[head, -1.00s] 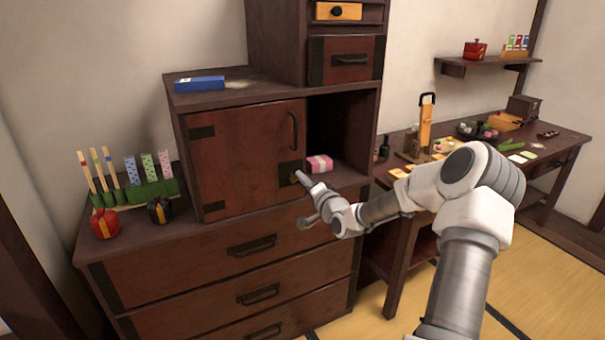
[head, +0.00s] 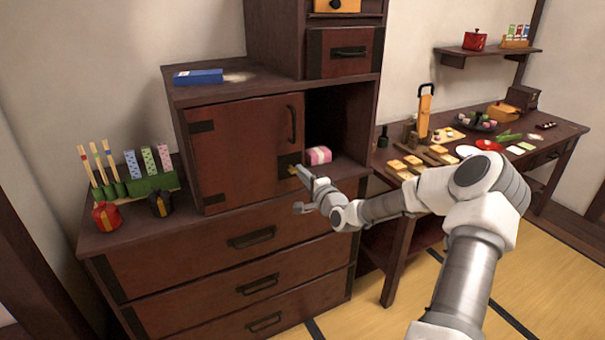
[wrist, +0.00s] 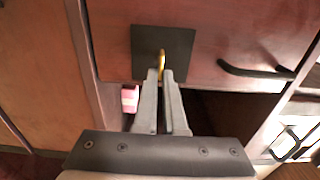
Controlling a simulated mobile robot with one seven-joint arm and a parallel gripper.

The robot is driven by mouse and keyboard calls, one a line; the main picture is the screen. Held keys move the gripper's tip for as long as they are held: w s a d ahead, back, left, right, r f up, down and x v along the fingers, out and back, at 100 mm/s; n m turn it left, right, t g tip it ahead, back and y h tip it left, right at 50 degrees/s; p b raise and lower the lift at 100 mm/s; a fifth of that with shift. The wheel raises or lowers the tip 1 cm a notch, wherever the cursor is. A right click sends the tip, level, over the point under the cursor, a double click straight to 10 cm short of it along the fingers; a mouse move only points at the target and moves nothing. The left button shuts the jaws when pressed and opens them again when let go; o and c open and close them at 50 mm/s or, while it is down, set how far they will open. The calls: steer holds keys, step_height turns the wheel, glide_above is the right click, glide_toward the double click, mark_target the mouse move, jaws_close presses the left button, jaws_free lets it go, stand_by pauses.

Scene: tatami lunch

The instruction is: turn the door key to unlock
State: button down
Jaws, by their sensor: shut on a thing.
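The cabinet door (head: 235,150) is reddish brown and closed, with a dark handle (head: 292,123) near its right edge. A dark square lock plate (head: 284,160) sits at its lower right corner and also shows in the wrist view (wrist: 178,42). A brass-coloured key (wrist: 161,60) stands out from the plate. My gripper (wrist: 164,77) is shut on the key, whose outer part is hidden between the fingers. In the head view my gripper (head: 298,171) is at the plate, and only a small yellow bit of the key shows.
An open compartment right of the door holds a pink-and-white box (head: 319,155). Red (head: 106,215) and dark (head: 160,203) bundles stand on the chest's left. A blue box (head: 198,77) lies on top. A table with food (head: 400,172) stands at the right.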

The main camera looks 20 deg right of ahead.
steer(key=c, duration=1)
jaws_free()
steer(key=s+p, duration=0.2)
steer(key=s, duration=1.5)
steer(key=shift+s+d, duration=0.2)
steer(key=shift+d, duration=0.05)
